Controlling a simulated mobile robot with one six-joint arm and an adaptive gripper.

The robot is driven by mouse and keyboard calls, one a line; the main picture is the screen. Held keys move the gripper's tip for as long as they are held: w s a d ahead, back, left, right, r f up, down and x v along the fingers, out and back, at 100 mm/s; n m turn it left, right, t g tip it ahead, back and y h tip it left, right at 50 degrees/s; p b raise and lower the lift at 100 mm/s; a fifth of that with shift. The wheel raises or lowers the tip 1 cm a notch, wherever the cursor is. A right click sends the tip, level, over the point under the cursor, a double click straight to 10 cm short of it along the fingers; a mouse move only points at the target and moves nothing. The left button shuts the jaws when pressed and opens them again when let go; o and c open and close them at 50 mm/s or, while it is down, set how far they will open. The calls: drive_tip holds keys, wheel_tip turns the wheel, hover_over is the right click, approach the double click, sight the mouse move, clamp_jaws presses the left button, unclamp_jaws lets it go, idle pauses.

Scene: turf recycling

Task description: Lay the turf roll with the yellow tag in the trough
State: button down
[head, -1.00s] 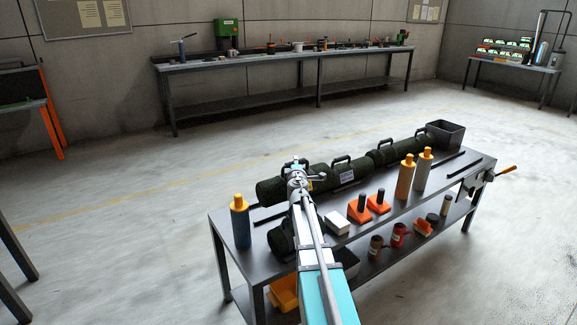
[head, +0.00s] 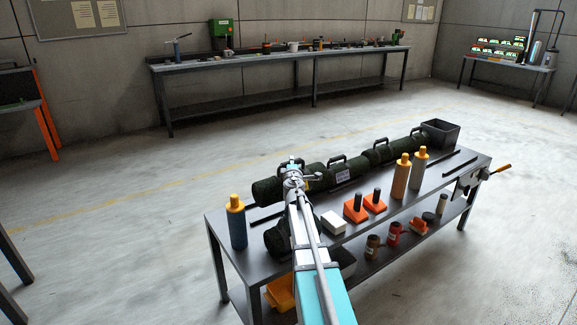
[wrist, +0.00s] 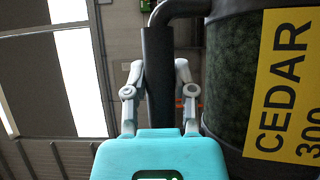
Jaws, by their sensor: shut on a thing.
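In the wrist view a dark green turf roll (wrist: 228,80) with a yellow tag (wrist: 285,85) reading CEDAR 300 fills the right side. My gripper (wrist: 160,68) is shut on the roll's black handle (wrist: 158,108), with one finger on each side. In the head view my gripper (head: 292,170) is at the back row of dark rolls on the bench, by the left roll (head: 267,192). Another dark roll (head: 277,240) lies nearer, partly behind my arm. I cannot clearly pick out the trough.
The bench (head: 385,208) also carries a white-tagged roll (head: 350,168), a dark bin (head: 440,134), tan bottles (head: 401,178), a blue bottle (head: 237,225), orange blocks (head: 355,210) and a white block (head: 334,223). A vise (head: 470,183) is at its right end. The floor beyond is clear.

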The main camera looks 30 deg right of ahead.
wheel_tip(320, 180, up, 23)
drive_tip(key=p, duration=2.2)
drive_tip(key=shift+p, duration=0.4)
drive_tip(key=shift+d, duration=0.1)
